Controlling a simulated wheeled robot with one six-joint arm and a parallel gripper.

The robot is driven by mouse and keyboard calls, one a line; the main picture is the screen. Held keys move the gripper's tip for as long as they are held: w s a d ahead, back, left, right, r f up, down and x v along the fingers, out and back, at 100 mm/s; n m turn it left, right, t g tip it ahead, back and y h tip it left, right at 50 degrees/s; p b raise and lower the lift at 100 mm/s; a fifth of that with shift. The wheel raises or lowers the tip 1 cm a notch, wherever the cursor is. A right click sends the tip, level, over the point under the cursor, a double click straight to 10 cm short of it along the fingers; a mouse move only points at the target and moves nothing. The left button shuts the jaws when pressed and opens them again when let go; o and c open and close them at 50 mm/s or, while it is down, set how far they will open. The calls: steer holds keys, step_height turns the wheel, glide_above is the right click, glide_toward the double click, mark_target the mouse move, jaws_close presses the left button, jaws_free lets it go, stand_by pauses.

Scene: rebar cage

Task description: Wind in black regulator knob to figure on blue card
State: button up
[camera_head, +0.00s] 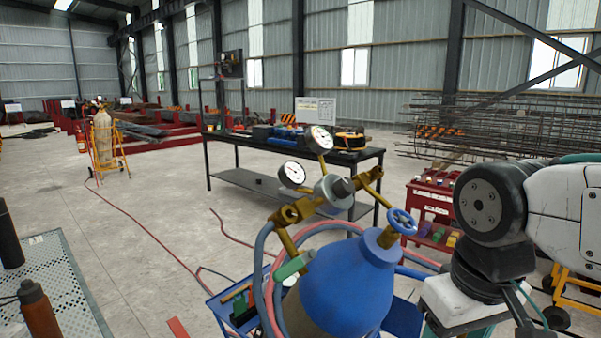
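The blue gas cylinder (350,275) stands in front of me with a brass regulator (292,210) on its valve. A blue handwheel (402,221) is on the cylinder valve. I cannot make out a blue card. My arm shows at the right, but my gripper is outside the view.
Red and blue hoses (262,262) loop beside the cylinder. A black workbench (280,153) with tools stands behind it. A red cart (428,205) is at the right, with rebar cages (480,128) beyond. A perforated metal table (52,275) is at the left. Open floor lies between.

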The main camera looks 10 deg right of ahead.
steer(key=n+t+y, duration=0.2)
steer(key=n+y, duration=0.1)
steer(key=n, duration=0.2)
glide_toward(347, 182)
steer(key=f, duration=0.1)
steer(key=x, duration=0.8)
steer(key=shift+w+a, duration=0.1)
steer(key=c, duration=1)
